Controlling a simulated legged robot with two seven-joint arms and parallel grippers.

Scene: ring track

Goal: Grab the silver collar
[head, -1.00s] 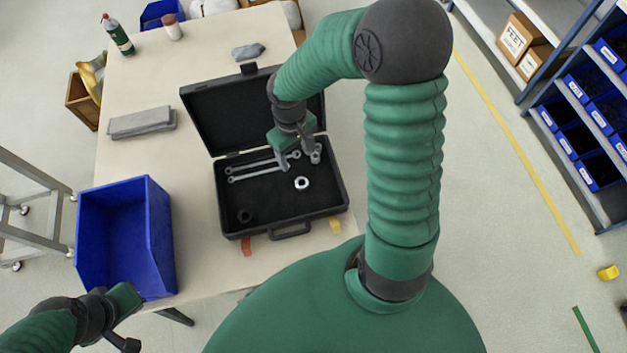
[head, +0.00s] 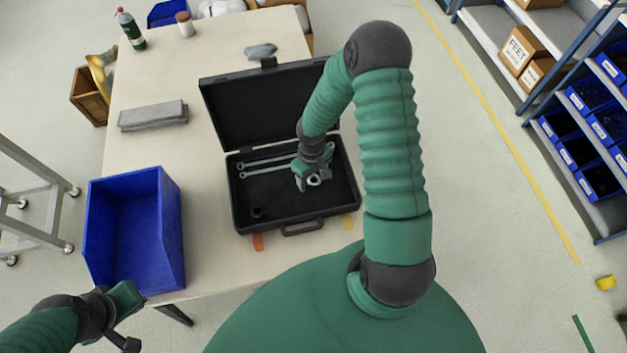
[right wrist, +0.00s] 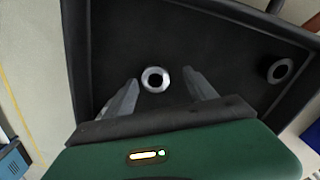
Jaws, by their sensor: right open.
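The silver collar (head: 314,180) lies on the dark floor of the open black case (head: 243,222), partly covered by my right gripper in the head view. In the right wrist view the silver collar (right wrist: 155,79) is a bright ring with a dark hole. It lies between and just beyond the two fingertips. My right gripper (head: 308,187) is open and empty above it; its spread fingers also show in the right wrist view (right wrist: 160,88). My left gripper (head: 134,318) is at the lower left, near the blue bin; its jaws are unclear.
A dark collar (head: 257,212) lies at the case's front left; wrenches (head: 262,166) lie at the back. The case lid (head: 262,108) stands open behind. A blue bin (head: 172,255) stands left on the table. A grey block (head: 153,115) lies behind it.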

